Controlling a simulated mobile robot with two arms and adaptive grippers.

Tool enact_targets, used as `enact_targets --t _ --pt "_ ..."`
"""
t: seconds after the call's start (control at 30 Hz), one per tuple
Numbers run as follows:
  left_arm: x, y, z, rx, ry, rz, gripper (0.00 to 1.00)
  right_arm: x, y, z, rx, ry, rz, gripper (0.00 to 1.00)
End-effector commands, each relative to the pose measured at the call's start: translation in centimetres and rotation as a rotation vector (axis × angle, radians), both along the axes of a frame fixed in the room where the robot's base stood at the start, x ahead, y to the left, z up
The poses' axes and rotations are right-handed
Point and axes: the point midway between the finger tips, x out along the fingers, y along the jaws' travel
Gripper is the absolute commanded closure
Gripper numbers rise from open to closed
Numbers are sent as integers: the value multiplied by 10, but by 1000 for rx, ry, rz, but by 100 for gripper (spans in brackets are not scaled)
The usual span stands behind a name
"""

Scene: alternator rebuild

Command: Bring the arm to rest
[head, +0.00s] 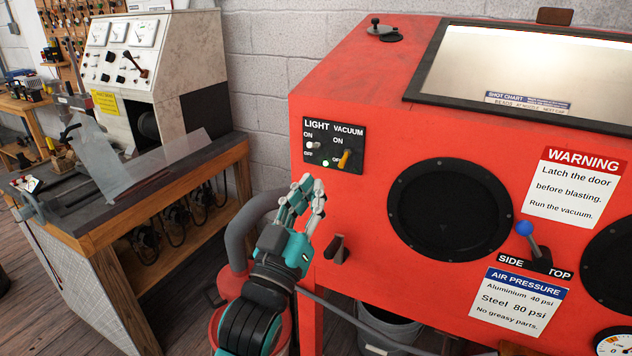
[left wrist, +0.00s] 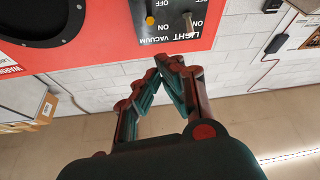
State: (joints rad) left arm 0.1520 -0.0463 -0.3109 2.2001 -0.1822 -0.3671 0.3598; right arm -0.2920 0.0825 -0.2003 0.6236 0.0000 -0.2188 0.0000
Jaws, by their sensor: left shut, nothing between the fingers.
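My left gripper (head: 313,190) is raised in front of the left end of the red blasting cabinet (head: 380,110). It is shut with nothing in it, and its fingertips are just below the black switch panel (head: 335,146). In the left wrist view the fingertips (left wrist: 168,64) meet below the same panel, which appears upside down. The panel has a LIGHT switch (head: 313,146), a VACUUM switch with an orange lever (head: 345,158) and a lit green lamp (head: 326,163). I cannot tell whether the fingers touch anything. My right gripper is not in view.
A wooden bench (head: 160,215) with a test stand (head: 135,60) is at the left. A dark lever (head: 336,249) and a blue-knobbed lever (head: 525,230) stick out from the cabinet front. A grey hose (head: 240,235) and a bucket (head: 388,328) are low near my arm.

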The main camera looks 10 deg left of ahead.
Motion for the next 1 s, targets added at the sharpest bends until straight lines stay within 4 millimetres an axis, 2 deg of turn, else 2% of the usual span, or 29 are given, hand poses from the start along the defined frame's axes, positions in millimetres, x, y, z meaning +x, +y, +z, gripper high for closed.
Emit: enact_targets --t 0.3,0.37,0.43,0.47,0.57,0.6,0.67,0.7,0.8,0.9,1.0 --pt "0 0 -1 2 3 1 100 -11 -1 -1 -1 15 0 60" --pt "0 2 -7 7 21 4 100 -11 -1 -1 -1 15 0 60" --pt "0 6 -24 23 78 17 100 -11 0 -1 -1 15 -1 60" --pt "0 9 -36 34 114 24 100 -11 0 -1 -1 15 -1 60" --pt "-6 24 -92 91 296 59 100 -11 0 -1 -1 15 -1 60" --pt "-12 31 -120 120 388 70 100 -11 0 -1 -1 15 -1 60" --pt "-27 43 -163 170 531 87 100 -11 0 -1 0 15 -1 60" --pt "-40 50 -190 204 627 93 100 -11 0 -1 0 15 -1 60" --pt "-79 68 -252 290 854 97 100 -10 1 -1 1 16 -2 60" --pt "-121 82 -295 363 1042 89 100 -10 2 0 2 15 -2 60" --pt "-157 92 -325 420 1186 72 100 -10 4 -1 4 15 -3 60"
